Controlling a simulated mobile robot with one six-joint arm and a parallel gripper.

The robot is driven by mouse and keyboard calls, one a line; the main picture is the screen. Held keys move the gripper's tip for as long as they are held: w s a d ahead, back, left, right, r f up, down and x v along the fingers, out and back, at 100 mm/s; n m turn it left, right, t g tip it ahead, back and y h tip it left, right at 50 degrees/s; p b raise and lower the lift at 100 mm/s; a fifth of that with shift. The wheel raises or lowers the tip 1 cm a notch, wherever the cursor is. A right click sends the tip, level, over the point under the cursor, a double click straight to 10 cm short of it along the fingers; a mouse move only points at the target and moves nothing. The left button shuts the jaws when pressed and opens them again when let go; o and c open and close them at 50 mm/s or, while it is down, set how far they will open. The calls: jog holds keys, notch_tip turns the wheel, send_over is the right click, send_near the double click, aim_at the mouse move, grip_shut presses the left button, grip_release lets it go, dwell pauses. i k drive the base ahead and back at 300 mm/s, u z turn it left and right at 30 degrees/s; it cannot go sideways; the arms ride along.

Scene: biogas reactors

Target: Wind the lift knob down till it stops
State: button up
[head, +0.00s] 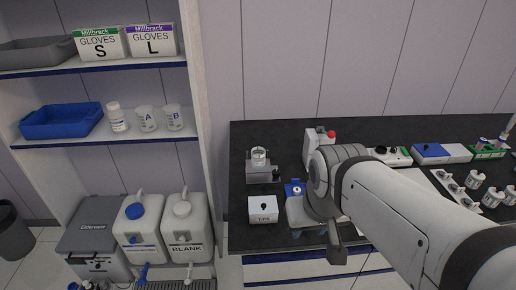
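A small grey lift stand (262,174) with a metal cup (259,158) on top stands at the left of the dark bench. A dark knob seems to show low on its front, too small to tell its turn or how far the stand is lowered. A white device with a red knob (331,134) stands behind my arm. My gripper (336,240) is at the bench's front edge, right of the lift stand and apart from it. My own wrist hides most of it, so its opening and any hold are not clear.
A blue-topped item (294,190) is beside my wrist. Shelves (100,140) stand left of the bench (290,136). Several white items and a blue box (430,152) lie right, partly behind my arm.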

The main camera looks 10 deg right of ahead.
aim_at(276, 173)
jog(key=u, duration=1.75)
jog(key=k, duration=1.2)
jog(key=z, duration=1.25)
jog(key=i, duration=1)
